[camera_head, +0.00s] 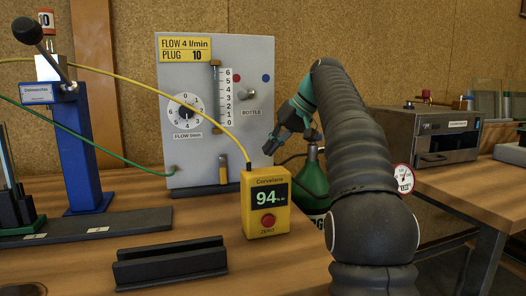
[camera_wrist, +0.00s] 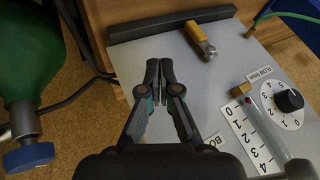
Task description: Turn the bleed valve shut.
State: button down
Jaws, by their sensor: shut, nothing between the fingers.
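My gripper (camera_head: 275,141) is shut and empty, in front of the lower right part of the grey panel (camera_head: 203,70). In the wrist view my gripper's fingertips (camera_wrist: 159,64) are together, apart from every fitting. A small valve with a yellow lever (camera_head: 223,168) sits low on the panel, left of my gripper; the lever stands roughly upright.
A yellow meter (camera_head: 266,222) reading 94 stands before the panel, with a yellow cable. A green bottle (camera_head: 312,178) stands right of the panel, partly behind my arm; its blue knob (camera_wrist: 28,157) shows in the wrist view. A flow dial (camera_head: 184,112) is on the panel.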

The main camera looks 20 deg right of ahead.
aim_at(227, 183)
jog(key=x, duration=0.8)
jog(key=shift+a+b, duration=0.4)
jog(key=a, duration=0.3)
jog(key=shift+w+f, duration=0.1)
jog(key=shift+f, duration=0.05)
jog(key=shift+a, duration=0.55)
